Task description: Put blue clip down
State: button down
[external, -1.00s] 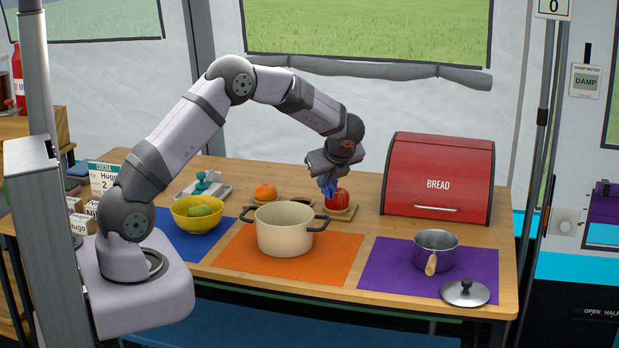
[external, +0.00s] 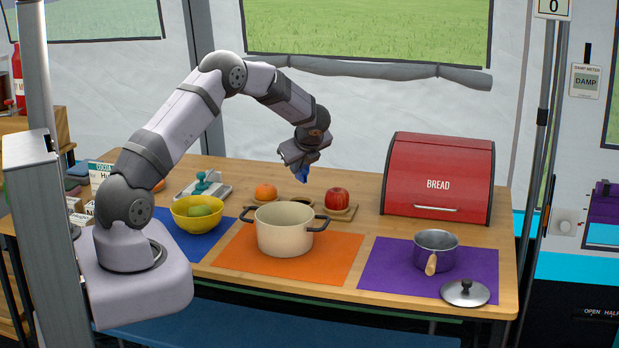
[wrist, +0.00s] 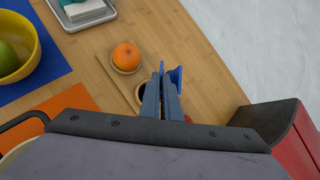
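The blue clip (wrist: 174,76) shows at the tips of my gripper (wrist: 163,85) in the wrist view. The fingers are close together and shut on it. In the external view the blue clip (external: 302,173) hangs from my gripper (external: 300,163), held above the back of the table. It is apart from the tabletop. Behind the pot are small wooden coasters: one bears an orange (external: 265,191), one a red apple (external: 337,197), and a dark round item (external: 301,201) lies between them, partly hidden by the pot.
A cream pot (external: 285,230) stands on the orange mat (external: 236,255). A yellow bowl (external: 197,217) with green fruit is left, near a tray (external: 218,195). A red bread box (external: 438,178) stands right. A saucepan (external: 435,252) and lid (external: 465,292) are front right.

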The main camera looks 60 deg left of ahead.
jog(key=shift+f+b, duration=2.45)
jog(key=shift+f, duration=0.55)
jog(key=shift+f+b, duration=0.35)
jog(key=shift+f, duration=0.15)
jog(key=shift+s+d+f+b, duration=0.2)
jog(key=shift+f+b, duration=0.2)
jog(key=shift+f, duration=0.3)
jog(key=c, duration=1.9)
grip_release()
jog(key=shift+w+f, duration=0.1)
jog(key=shift+r, duration=0.2)
jog(key=shift+d+r, duration=0.25)
jog(key=shift+v, duration=3.3)
jog(key=shift+r, duration=0.15)
